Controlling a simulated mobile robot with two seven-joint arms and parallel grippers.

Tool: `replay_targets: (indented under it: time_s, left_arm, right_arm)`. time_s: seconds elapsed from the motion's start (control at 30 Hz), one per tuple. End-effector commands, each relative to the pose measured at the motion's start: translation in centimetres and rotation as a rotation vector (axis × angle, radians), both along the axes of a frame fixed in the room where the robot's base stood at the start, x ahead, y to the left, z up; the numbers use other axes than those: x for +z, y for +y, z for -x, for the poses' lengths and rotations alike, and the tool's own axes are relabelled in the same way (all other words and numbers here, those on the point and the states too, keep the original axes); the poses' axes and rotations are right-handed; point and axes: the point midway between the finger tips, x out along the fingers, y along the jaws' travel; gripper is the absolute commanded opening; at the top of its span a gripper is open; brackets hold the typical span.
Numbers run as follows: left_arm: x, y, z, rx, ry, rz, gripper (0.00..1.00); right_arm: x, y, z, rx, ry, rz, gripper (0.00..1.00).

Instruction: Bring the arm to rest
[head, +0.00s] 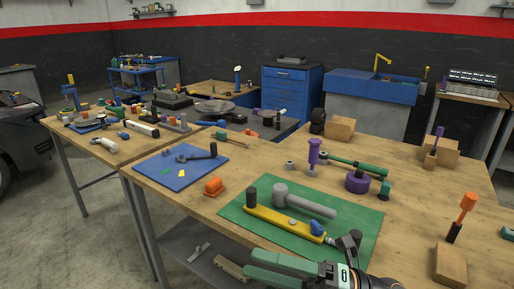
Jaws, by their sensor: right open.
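My right gripper (252,265) comes in at the bottom of the head view, to the right of centre. Its two green fingers point left and stand apart, with nothing seen between them. It is in front of the workbench's near edge and the green mat (370,222), as seen in the picture. Its height over the bench is hard to tell. My left gripper is not in view.
A yellow bar (282,224) and a grey hammer-like tool (305,203) lie on the green mat. Purple parts (357,182), an orange-handled tool (467,205) on a wooden block (450,265), and a blue mat (180,166) are nearby. The wooden bench (420,215) has bare patches between.

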Motion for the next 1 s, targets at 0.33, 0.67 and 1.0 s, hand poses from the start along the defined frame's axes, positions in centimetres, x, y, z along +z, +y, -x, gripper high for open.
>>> replay_targets:
  time_s: [0.33, 0.67, 1.0]
  left_arm:
    - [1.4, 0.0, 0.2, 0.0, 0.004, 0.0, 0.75]
    - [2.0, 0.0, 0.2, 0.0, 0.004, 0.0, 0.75]
    - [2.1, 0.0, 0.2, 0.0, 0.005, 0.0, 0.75]
  right_arm:
    - [-14.8, -10.6, -5.5, -0.626, 1.08, -0.612, 0.66]
    - [-33.0, -15.3, 5.7, -1.058, 1.858, -0.778, 0.66]
    - [-36.7, -15.5, 10.6, -1.157, 2.059, -0.793, 0.66]
